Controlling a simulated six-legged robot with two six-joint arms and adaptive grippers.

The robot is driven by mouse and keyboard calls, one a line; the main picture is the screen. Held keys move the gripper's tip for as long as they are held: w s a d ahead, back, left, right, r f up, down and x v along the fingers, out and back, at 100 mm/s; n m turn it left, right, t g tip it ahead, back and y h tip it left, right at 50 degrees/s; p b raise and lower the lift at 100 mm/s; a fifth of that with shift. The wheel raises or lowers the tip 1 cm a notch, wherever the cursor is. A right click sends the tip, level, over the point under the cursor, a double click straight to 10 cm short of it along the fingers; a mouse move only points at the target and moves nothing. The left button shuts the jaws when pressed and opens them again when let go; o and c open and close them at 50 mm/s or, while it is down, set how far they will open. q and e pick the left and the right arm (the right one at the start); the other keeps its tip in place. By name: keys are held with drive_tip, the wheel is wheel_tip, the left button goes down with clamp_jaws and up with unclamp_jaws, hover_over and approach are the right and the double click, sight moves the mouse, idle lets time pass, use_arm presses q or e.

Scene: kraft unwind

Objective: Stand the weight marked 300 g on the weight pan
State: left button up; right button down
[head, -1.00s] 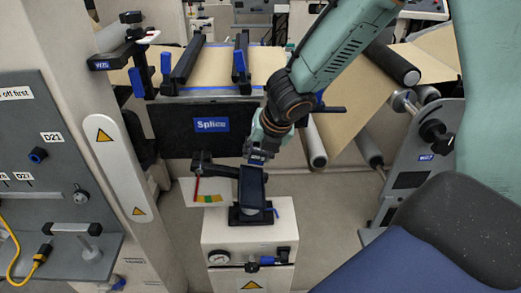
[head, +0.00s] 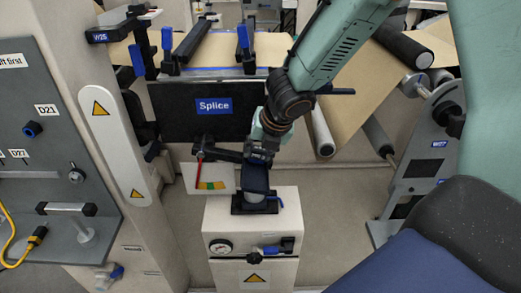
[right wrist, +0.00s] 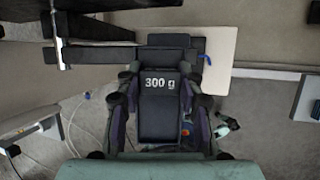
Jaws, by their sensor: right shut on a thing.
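The weight marked 300 g (right wrist: 160,108) is a dark block with white lettering. In the right wrist view it sits between the fingers of my right gripper (right wrist: 160,120), which is shut on it. In the head view my right gripper (head: 258,165) is over the white box, and a dark block (head: 255,180) shows below its wrist. A black base (head: 243,208) lies on the box top under it. I cannot tell which part is the weight pan, or whether the weight touches it; the gripper and block cover that spot. My left gripper is not in view.
A dark lever with a red pointer and coloured scale card (head: 208,178) is just left of the gripper. The white box (head: 235,225) has a gauge and valve. The black Splice panel (head: 190,112) stands behind. A grey panel with a yellow cable (head: 15,250) is at left.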

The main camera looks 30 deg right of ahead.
drive_tip(key=shift+w, duration=0.1)
drive_tip(key=c, duration=0.8)
unclamp_jaws()
drive_tip(key=shift+o, duration=0.2)
drive_tip(key=v, duration=1.2)
drive_tip(key=shift+f, duration=0.1)
